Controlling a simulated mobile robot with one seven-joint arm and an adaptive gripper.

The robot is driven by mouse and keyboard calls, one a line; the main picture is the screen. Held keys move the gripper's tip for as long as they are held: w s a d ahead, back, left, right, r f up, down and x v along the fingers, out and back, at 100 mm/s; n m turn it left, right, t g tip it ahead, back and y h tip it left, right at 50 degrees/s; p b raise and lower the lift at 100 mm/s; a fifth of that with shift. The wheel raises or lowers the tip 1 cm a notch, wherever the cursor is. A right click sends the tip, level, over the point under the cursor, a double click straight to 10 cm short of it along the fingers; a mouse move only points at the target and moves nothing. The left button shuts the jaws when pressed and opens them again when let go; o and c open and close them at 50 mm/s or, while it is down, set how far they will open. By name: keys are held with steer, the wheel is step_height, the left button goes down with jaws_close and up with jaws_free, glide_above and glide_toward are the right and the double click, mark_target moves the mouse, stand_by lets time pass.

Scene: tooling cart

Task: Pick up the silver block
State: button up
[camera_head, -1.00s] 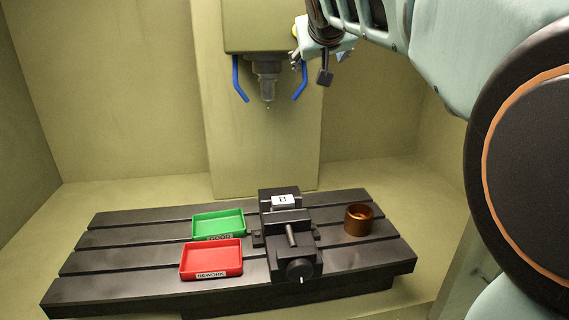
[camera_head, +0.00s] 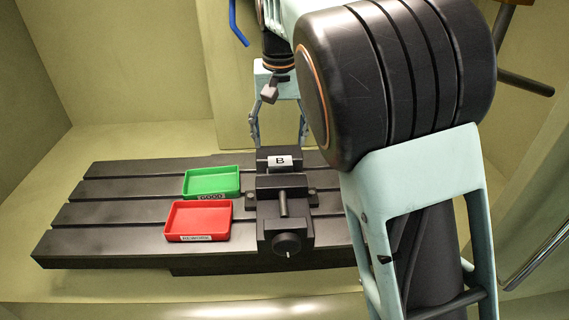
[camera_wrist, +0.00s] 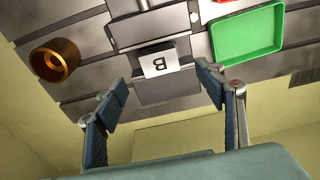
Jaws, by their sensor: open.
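The silver block (camera_head: 280,162), a pale block marked with a black letter B, sits in the jaws of a dark vise (camera_head: 284,205) on the slotted table. In the wrist view the block (camera_wrist: 158,63) lies ahead of my gripper (camera_wrist: 160,88), between and beyond its two spread fingers. My gripper (camera_head: 278,140) is open and empty in the head view, hanging just behind and above the vise with one finger to each side of the block. Only the labelled face of the block shows clearly; its lower part is hidden in the vise.
A green tray (camera_head: 212,182) and a red tray (camera_head: 198,221) stand left of the vise on the slotted table (camera_head: 110,214). A copper-coloured cup (camera_wrist: 55,60) stands on the vise's other side; my arm hides it in the head view. A blue spindle hose (camera_head: 238,24) hangs above.

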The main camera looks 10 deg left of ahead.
mark_target(280, 161)
steer(key=f, duration=0.5)
steer(key=w+f, duration=0.1)
steer(key=f, duration=0.1)
steer(key=shift+a+f, duration=0.1)
steer(key=shift+f, duration=0.15)
steer(key=shift+c, duration=0.5)
steer(key=c, duration=1.3)
